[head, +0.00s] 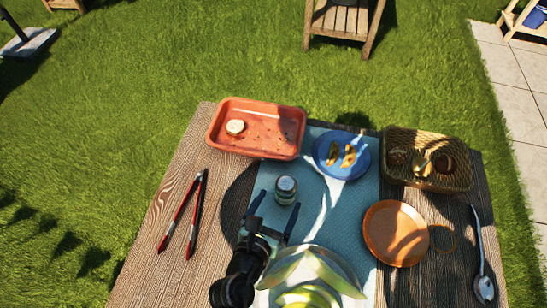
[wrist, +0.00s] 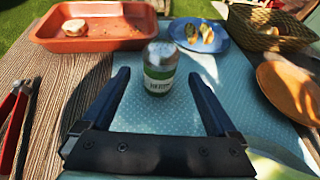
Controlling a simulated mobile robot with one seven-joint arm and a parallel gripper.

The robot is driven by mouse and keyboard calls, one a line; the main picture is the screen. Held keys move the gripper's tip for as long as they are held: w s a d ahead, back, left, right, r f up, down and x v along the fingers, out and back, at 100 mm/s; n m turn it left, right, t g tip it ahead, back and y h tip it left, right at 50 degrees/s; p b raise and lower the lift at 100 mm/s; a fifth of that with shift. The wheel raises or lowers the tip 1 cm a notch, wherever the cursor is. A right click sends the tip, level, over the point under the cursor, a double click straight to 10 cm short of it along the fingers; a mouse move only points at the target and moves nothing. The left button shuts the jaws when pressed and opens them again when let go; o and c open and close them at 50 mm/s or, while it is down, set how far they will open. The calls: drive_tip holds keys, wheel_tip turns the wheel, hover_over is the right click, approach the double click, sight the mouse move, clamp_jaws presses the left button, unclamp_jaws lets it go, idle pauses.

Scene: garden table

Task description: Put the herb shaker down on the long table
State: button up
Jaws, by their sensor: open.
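The herb shaker (head: 286,190) stands upright on the blue runner (head: 335,220) of the long table (head: 165,240). In the wrist view the shaker (wrist: 160,68) has a silver top and a green and white label. My gripper (head: 272,208) is open and empty. In the wrist view its two fingers (wrist: 162,78) point toward the shaker, with a clear gap between them. The shaker is just beyond the fingertips and apart from them.
An orange tray (head: 225,142) with a pale round item is at the back. A blue plate (head: 322,158), a wicker basket (head: 455,180), an orange-brown plate (head: 395,235) and a spoon (head: 480,245) are to the right. Red-handled tongs (head: 193,215) lie left. A plate of green leaves (head: 310,280) is near my gripper.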

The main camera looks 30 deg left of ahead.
drive_tip(key=shift+v, duration=1.35)
drive_tip(key=w+d+r+m+t+h, duration=0.1)
drive_tip(key=w+d+r+m+t, duration=0.15)
drive_tip(key=w+r+m, duration=0.65)
drive_tip(key=w+d+r+m+t+h, duration=0.1)
drive_tip(key=d+r+m+t, duration=0.3)
drive_tip(key=r, duration=1)
drive_tip(key=w+d+r+m, duration=0.1)
drive_tip(key=w+r+m, duration=0.5)
drive_tip(key=r, duration=0.6)
drive_tip(key=s+d+r+m+t, duration=0.2)
drive_tip(key=s+r+m, duration=0.2)
drive_tip(key=r, duration=0.6)
drive_tip(key=s+d+r+m+t, duration=0.1)
drive_tip(key=s+r+m+t, duration=0.2)
drive_tip(key=r+m, duration=0.5)
drive_tip(key=s+d+r+m+t, duration=0.2)
drive_tip(key=s+r+m, duration=0.4)
drive_tip(key=r, duration=0.6)
drive_tip(key=shift+d, duration=0.35)
drive_tip(key=shift+r+t, duration=0.15)
drive_tip(key=shift+t, duration=0.1)
